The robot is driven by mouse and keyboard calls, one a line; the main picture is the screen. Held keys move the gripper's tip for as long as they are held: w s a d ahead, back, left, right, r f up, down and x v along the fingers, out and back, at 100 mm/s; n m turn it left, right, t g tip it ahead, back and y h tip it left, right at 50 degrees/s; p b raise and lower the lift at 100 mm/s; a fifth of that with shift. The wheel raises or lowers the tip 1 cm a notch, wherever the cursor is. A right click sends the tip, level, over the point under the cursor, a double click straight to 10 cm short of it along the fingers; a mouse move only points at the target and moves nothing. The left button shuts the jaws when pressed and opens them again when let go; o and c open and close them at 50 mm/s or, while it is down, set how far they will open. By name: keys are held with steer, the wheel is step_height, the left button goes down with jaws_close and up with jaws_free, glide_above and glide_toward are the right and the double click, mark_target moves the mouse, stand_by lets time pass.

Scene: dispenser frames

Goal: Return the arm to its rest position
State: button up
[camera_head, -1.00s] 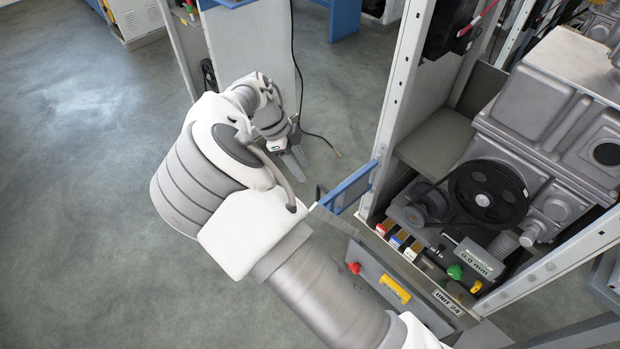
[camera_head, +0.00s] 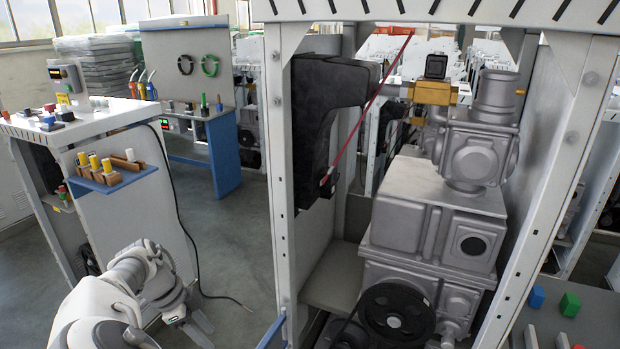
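My arm (camera_head: 105,305) shows at the lower left of the head view, white with grey joints. It is folded, and its lower links are cut off by the bottom edge. My gripper (camera_head: 200,328) hangs at the arm's end over the floor, left of the tall machine frame. Its two grey fingers are spread apart and nothing shows between them, so it looks open and empty.
The metal frame (camera_head: 281,190) holds a grey machine (camera_head: 430,220) with a black pulley (camera_head: 396,314). A blue bar (camera_head: 272,333) juts near its base. A white bench (camera_head: 110,117) with a blue shelf (camera_head: 115,182) stands left. A black cable lies on the open floor (camera_head: 235,235).

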steer(key=w+d+r+n+g+y+p, duration=0.1)
steer(key=d+r+n+y, duration=0.15)
steer(key=d+r, duration=0.75)
steer(key=d+r+n+y+p, duration=0.1)
steer(key=d+r+n+y, duration=0.15)
steer(key=d+r, duration=0.85)
steer(key=s+d+r+n+t, duration=0.2)
steer(key=s+d+r+n, duration=0.1)
steer(key=s+d, duration=0.5)
steer(key=s+d+r+n+t+h+p, duration=0.1)
steer(key=s+d+r+n+t, duration=0.2)
steer(key=s+d+n, duration=0.3)
steer(key=s+d, duration=0.2)
steer(key=d, duration=0.2)
steer(key=shift+s+d, duration=0.15)
steer(key=shift+d, duration=0.15)
